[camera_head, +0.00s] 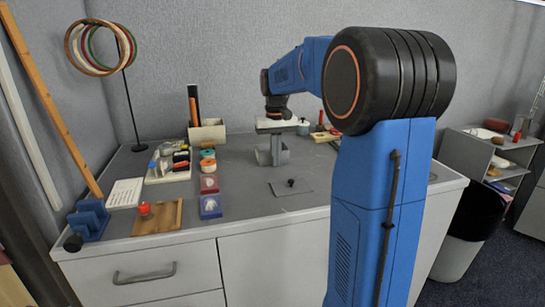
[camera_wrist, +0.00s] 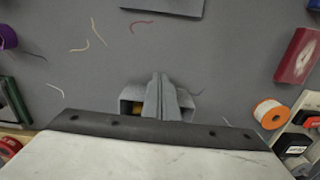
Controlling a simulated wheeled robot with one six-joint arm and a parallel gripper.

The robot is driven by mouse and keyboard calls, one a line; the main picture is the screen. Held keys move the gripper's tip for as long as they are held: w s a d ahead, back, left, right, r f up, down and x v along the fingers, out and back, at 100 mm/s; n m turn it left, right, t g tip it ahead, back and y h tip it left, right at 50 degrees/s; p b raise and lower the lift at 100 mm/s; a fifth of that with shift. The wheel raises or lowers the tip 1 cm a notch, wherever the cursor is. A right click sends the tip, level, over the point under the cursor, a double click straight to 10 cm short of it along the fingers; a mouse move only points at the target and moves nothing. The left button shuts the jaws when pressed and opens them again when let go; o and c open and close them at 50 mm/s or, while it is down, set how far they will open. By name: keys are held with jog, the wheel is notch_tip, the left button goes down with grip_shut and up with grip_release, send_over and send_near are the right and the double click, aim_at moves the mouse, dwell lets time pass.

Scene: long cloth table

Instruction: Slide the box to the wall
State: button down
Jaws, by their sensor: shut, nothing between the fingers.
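A small grey box (camera_head: 264,157) stands on the grey tabletop near the middle of its depth. It looks hollow, and a patch of yellow shows inside it in the wrist view (camera_wrist: 130,104). My gripper (camera_head: 277,150) points down at the box with its fingers together and nothing held. In the wrist view my gripper (camera_wrist: 160,92) covers the box's middle, with parts of the box showing on both sides. I cannot tell whether the fingers touch it. The grey wall (camera_head: 220,80) rises along the table's back, with a gap of bare table before it.
A dark mat (camera_head: 291,186) with a small black knob lies in front of the box. A red box (camera_head: 209,184), a blue box (camera_head: 210,207) and a tray (camera_head: 168,168) stand to the left. A beige holder (camera_head: 207,134) stands at the back left. Thread scraps lie around.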

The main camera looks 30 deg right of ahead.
aim_at(262, 141)
jog(key=shift+w+d, duration=0.3)
jog(key=shift+w, duration=0.55)
jog(key=shift+w+d, duration=0.25)
jog(key=shift+w, duration=0.55)
jog(key=shift+w+d, duration=0.3)
jog(key=shift+w, duration=0.55)
jog(key=shift+w, duration=0.15)
jog(key=shift+w+d, duration=0.35)
jog(key=shift+w, duration=0.7)
jog(key=shift+w+d, duration=0.35)
jog(key=shift+w, duration=0.75)
jog(key=shift+w+d, duration=0.35)
jog(key=shift+w, duration=0.7)
jog(key=shift+w+d, duration=0.35)
jog(key=shift+w, duration=0.75)
jog(key=shift+w+d, duration=0.4)
jog(key=shift+w, duration=0.75)
jog(key=shift+w+d, duration=0.35)
jog(key=shift+w, duration=0.75)
jog(key=shift+w, duration=0.15)
jog(key=shift+w+d, duration=0.25)
jog(key=shift+w, duration=0.55)
jog(key=shift+w+d, duration=0.3)
jog(key=shift+w, duration=0.45)
jog(key=shift+w+d, duration=0.25)
jog(key=shift+w, duration=0.55)
jog(key=shift+s, duration=0.15)
